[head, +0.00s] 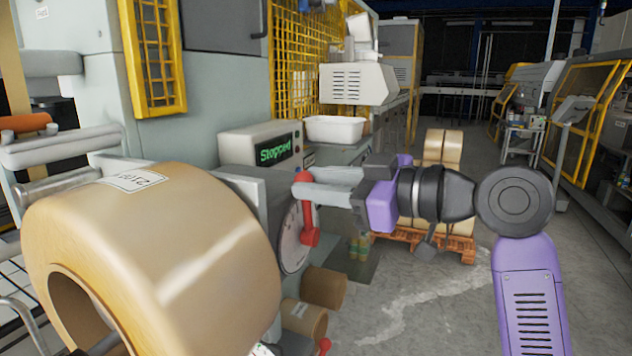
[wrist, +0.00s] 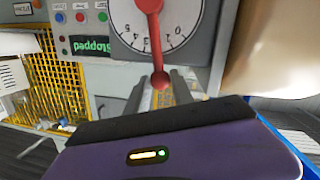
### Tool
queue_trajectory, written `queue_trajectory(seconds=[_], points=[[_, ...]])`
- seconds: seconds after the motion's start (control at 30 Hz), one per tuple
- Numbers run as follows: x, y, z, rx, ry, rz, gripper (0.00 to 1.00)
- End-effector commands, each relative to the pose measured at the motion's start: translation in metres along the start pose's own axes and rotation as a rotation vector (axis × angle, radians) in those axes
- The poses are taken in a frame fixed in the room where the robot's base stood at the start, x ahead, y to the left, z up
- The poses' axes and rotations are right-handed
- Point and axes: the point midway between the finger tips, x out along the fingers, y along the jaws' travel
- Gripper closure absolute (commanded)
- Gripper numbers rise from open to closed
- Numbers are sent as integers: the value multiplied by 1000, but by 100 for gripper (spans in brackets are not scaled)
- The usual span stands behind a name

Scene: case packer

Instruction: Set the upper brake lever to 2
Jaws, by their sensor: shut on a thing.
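The upper brake lever (head: 308,218) is red, with a round knob at its top end and its hub below. It stands nearly upright in front of a white dial (head: 291,240). My gripper (head: 303,189) reaches in from the right and is shut on the lever near its knob. In the upside-down wrist view, the lever (wrist: 155,40) runs between my two grey fingers (wrist: 160,88), with its knob at their tips. The dial (wrist: 125,22) shows small numbers including 0, 1 and 5; the lever covers some of the middle marks, so the exact setting is unclear.
A large brown roll (head: 170,260) stands close on the left. A display (head: 272,150) reads "Stopped". Another red lever end (head: 324,345) shows low down. Smaller rolls (head: 305,318) lie below the dial.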

Motion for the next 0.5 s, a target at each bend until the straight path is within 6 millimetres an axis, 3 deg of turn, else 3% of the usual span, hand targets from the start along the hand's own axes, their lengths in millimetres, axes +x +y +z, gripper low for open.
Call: queue_trajectory(seconds=[0.3, 0.33, 0.4, 0.5], points=[[-1, 2, 0, 0, 1, 5, 100], [-1, 2, 0, 0, 1, 5, 66], [-1, 2, 0, 0, 1, 4, 52], [-1, 1, 0, 0, 1, 3, 50]])
